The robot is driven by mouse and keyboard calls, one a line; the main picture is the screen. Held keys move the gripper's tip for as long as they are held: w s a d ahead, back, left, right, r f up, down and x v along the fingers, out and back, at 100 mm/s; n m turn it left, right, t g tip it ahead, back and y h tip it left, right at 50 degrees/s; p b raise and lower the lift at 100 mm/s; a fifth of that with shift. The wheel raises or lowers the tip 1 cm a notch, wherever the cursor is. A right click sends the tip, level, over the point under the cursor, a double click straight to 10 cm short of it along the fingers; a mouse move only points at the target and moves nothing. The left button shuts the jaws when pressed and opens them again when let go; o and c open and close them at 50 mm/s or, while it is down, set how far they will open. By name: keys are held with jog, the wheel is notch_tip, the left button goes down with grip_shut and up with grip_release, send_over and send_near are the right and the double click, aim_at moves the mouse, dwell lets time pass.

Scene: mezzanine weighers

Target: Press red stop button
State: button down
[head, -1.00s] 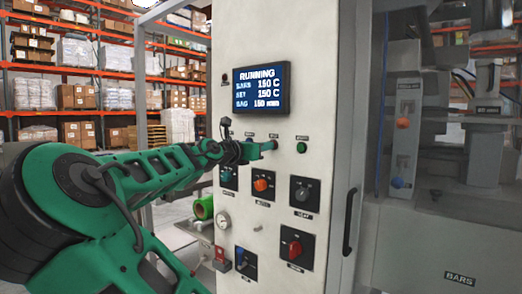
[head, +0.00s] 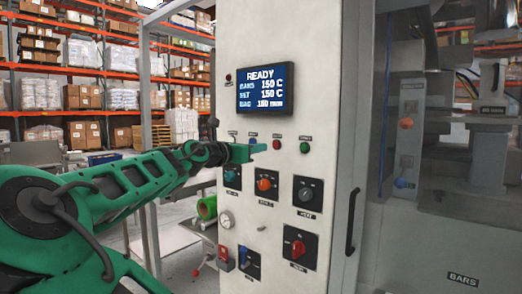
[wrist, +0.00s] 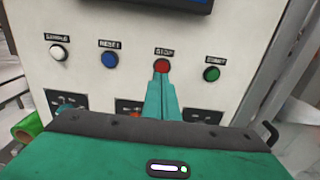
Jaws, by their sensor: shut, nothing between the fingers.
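The red stop button (head: 277,144) is on the front of a pale control cabinet, under a screen (head: 264,88) that reads READY. In the wrist view the red button (wrist: 161,65) shows under a STOP label, just beyond my fingertips. My gripper (head: 263,148) is shut and empty, its green fingers pointing at the button from the left. In the wrist view the fingertips (wrist: 160,80) overlap the button's lower edge. I cannot tell whether they touch it.
A green button (wrist: 211,74) is right of the stop button; a blue button (wrist: 109,60) and a white button (wrist: 58,52) are left. Knobs, including an orange one (head: 264,184) and a red one (head: 298,247), sit below. A door handle (head: 353,222) stands out at right.

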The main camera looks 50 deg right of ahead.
jog(key=a, duration=0.7)
jog(key=shift+s+a, duration=0.2)
jog(key=shift+a, duration=0.1)
dwell(0.4)
